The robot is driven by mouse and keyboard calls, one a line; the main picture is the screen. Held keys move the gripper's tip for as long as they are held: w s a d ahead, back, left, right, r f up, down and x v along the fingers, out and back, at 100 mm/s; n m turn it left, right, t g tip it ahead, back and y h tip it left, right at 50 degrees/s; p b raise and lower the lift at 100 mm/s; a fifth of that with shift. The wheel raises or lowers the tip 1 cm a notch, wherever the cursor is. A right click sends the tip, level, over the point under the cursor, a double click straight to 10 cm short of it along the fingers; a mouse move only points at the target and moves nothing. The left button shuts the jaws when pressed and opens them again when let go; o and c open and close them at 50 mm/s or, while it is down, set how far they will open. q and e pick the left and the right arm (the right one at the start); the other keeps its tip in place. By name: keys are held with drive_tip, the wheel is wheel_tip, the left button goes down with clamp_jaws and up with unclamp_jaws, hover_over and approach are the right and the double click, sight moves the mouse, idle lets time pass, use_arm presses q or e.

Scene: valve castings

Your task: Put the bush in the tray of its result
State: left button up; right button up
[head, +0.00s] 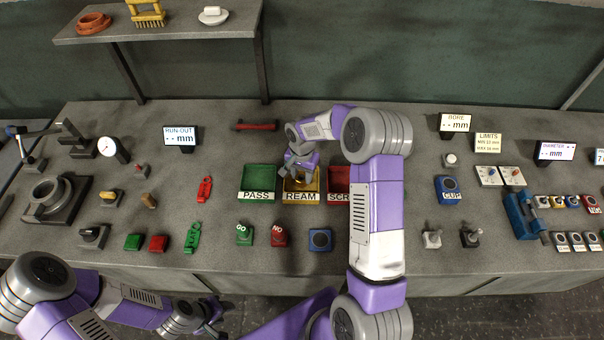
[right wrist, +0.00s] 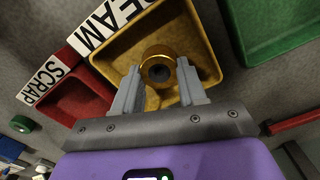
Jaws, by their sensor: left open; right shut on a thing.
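The bush (right wrist: 157,64) is a short brass-coloured ring with a dark bore. My right gripper (right wrist: 160,82) is shut on it, over the yellow REAM tray (right wrist: 124,50). I cannot tell whether the bush touches the tray floor. In the head view my right gripper (head: 299,176) reaches into the REAM tray area (head: 315,187), and its hand mostly hides the bush. The green PASS tray (head: 259,175) is left of REAM; the red SCRAP tray (head: 337,180) is right of it, partly hidden by my right arm. My left gripper (head: 210,328) is open and empty, low in front of the bench.
The BORE display (head: 455,123) reads "-- mm", with a LIMITS card (head: 488,142) beside it. Green GO (head: 244,235) and red NO (head: 280,236) blocks stand in front of the trays. A blue CUP block (head: 447,188) is right of my arm. A red-handled tool (head: 256,126) lies behind.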

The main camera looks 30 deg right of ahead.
drive_tip(key=shift+f, duration=0.1)
drive_tip(key=o, duration=1.3)
drive_tip(key=shift+r, duration=3.8)
